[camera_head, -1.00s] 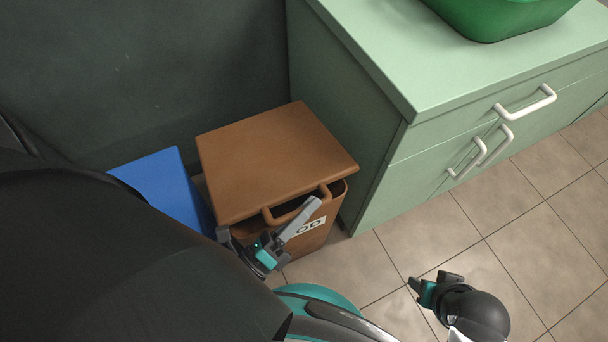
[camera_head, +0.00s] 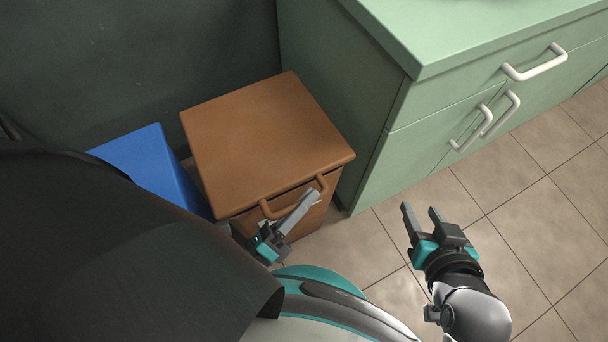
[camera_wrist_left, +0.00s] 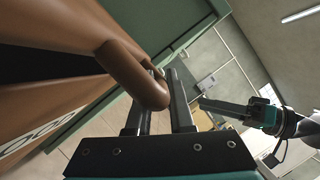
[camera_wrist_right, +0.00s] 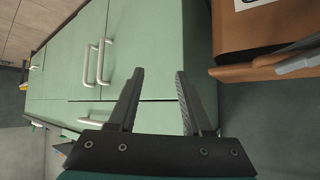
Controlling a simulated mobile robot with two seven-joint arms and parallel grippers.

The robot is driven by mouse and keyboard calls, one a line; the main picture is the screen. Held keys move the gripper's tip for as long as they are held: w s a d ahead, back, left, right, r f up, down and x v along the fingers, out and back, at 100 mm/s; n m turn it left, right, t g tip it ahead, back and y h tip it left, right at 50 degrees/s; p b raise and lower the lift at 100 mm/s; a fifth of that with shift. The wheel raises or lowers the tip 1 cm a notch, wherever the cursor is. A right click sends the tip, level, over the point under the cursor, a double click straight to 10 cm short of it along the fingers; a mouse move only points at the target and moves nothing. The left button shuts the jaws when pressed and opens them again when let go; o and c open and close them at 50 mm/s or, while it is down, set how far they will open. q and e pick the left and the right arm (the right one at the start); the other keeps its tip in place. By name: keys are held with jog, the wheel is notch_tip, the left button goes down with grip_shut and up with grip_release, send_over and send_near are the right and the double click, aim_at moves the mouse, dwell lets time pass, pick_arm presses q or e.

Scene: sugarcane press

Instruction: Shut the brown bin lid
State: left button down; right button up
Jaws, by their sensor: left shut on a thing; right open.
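The brown bin stands against the dark wall, and its lid (camera_head: 260,135) lies nearly level over it in the head view. The lid's handle (camera_head: 283,211) juts from the front edge. My left gripper (camera_head: 309,199) is shut on this handle. In the left wrist view the handle (camera_wrist_left: 135,75) passes between the fingers, and a dark gap (camera_wrist_left: 45,65) shows between lid and bin body. My right gripper (camera_head: 420,210) is open and empty, apart from the bin, over the floor to its right. The bin's front is mostly hidden in the head view.
A blue bin (camera_head: 150,165) stands close on the left of the brown one. A green cabinet (camera_head: 400,130) with white handles (camera_head: 535,63) stands close on the right. The tiled floor (camera_head: 540,220) in front of the cabinet is clear.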

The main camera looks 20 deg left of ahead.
pick_arm(q)
jog(key=f+b, duration=0.2)
jog(key=f, duration=0.1)
jog(key=shift+d+f+b, duration=0.2)
jog(key=shift+f+b, duration=0.1)
jog(key=shift+b, duration=0.05)
pick_arm(e)
jog(key=a+t+y, duration=0.1)
jog(key=a+r+t+y, duration=0.1)
jog(key=a+t, duration=0.1)
jog(key=a+r+t, duration=0.1)
jog(key=t, duration=0.1)
jog(key=shift+w+a+r+y, duration=0.25)
jog(key=shift+a+y, duration=0.05)
jog(key=shift+y, duration=0.1)
pick_arm(q)
jog(key=shift+s+f, duration=0.1)
jog(key=shift+s, duration=0.05)
jog(key=c, duration=0.8)
grip_release()
jog(key=shift+a, duration=0.1)
